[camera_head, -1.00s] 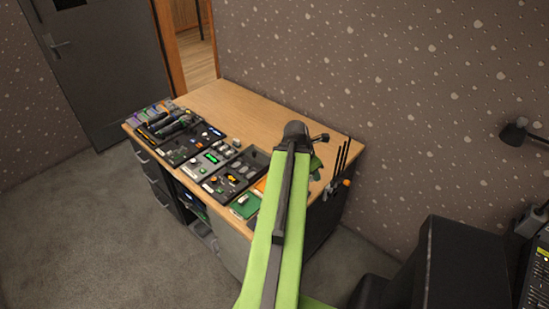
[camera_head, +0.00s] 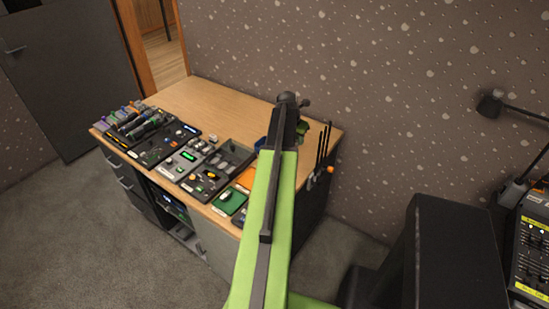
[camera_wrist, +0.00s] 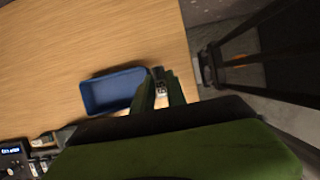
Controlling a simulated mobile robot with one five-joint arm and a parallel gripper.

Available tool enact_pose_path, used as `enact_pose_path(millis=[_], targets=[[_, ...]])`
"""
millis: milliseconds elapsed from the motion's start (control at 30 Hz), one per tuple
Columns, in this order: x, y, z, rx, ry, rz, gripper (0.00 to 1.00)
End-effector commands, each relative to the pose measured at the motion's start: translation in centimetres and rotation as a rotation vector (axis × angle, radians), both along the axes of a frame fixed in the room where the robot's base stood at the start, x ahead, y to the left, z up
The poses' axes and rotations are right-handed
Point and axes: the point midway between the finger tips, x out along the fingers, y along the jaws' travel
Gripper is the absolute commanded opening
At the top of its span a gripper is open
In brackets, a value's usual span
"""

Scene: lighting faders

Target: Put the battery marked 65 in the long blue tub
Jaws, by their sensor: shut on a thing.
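The blue tub (camera_wrist: 121,89) lies on the wooden desk in the wrist view, its inside empty where I can see it. A sliver of it shows left of my arm in the head view (camera_head: 260,144). My gripper (camera_wrist: 161,86) is just right of the tub's right end, shut on a small dark and pale thing (camera_wrist: 160,88), probably the battery. Its marking is too small to read. In the head view my arm hides most of the gripper and the held thing.
Devices and panels (camera_head: 185,160) fill the desk's front left; the back of the desk (camera_head: 215,100) is clear. Thin black rods (camera_head: 322,148) stand at the desk's right edge. A dark speaker-like box (camera_head: 455,255) and a fader console (camera_head: 530,250) are at the right.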

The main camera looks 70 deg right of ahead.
Motion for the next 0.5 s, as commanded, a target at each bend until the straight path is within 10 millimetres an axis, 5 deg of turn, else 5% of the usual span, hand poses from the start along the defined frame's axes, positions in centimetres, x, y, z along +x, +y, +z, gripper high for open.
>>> enact_pose_path(millis=[267, 500], targets=[[1.2, -1.3, -1.2, -0.002, 0.001, 0.023, 0.00], [7.3, -2.4, -5.3, -0.003, 0.002, 0.026, 0.00]])
